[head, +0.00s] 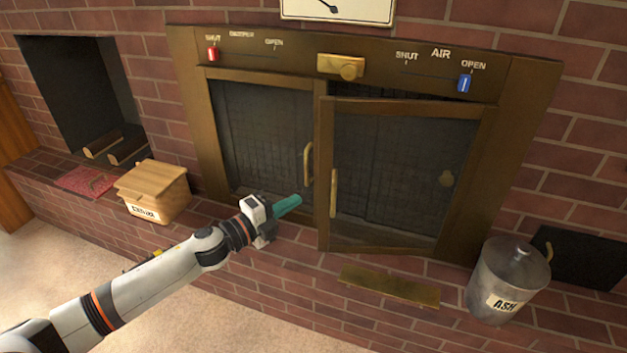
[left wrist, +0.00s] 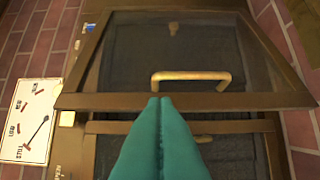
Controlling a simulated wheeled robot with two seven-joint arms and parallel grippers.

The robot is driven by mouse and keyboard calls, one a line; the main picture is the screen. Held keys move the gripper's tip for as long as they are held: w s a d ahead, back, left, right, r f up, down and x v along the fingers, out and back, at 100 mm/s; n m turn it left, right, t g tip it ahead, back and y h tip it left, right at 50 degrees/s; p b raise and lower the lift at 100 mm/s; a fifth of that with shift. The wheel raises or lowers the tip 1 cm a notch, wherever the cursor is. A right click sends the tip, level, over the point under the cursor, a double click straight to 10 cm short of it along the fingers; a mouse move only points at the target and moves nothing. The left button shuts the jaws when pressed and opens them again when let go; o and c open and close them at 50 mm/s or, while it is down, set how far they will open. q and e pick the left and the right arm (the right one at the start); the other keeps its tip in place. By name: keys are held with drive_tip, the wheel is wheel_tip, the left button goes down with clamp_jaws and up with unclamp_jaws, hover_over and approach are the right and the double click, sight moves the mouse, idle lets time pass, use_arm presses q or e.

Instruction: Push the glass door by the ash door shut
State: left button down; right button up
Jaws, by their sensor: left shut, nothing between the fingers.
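The right glass door (head: 400,165), brass-framed, stands ajar, its left edge swung out from the stove front. Its brass handle (head: 333,194) is near that edge. In the left wrist view this door fills the upper part, with its handle (left wrist: 190,76) and frame edge (left wrist: 220,101). The left glass door (head: 262,135) looks closed. My left gripper (head: 298,200), with teal fingers, is shut and empty, left of the ajar door's edge. In the left wrist view its fingertips (left wrist: 160,99) overlap the frame edge; contact is unclear. My right gripper is not in view.
A brass plate (head: 388,287) lies below the ajar door. An ash bucket (head: 508,282) stands at right, near a dark hatch (head: 580,258). A lidded wooden box (head: 152,190) sits on the brick ledge at left. Red (head: 212,54) and blue (head: 464,83) sliders are above the doors.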

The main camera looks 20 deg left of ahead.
sight(325, 173)
use_arm(q)
drive_tip(key=w, duration=0.3)
drive_tip(key=w+d+b, duration=0.1)
drive_tip(key=w, duration=0.2)
drive_tip(key=w+d, duration=0.1)
drive_tip(key=w, duration=0.2)
drive_tip(key=shift+d+f, duration=0.1)
drive_tip(key=shift+d, duration=0.15)
drive_tip(key=shift+w, duration=0.35)
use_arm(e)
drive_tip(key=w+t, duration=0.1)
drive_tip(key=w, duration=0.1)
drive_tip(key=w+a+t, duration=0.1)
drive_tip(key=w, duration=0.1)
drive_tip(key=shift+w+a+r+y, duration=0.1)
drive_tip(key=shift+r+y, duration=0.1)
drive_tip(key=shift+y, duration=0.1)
use_arm(q)
drive_tip(key=shift+a, duration=0.15)
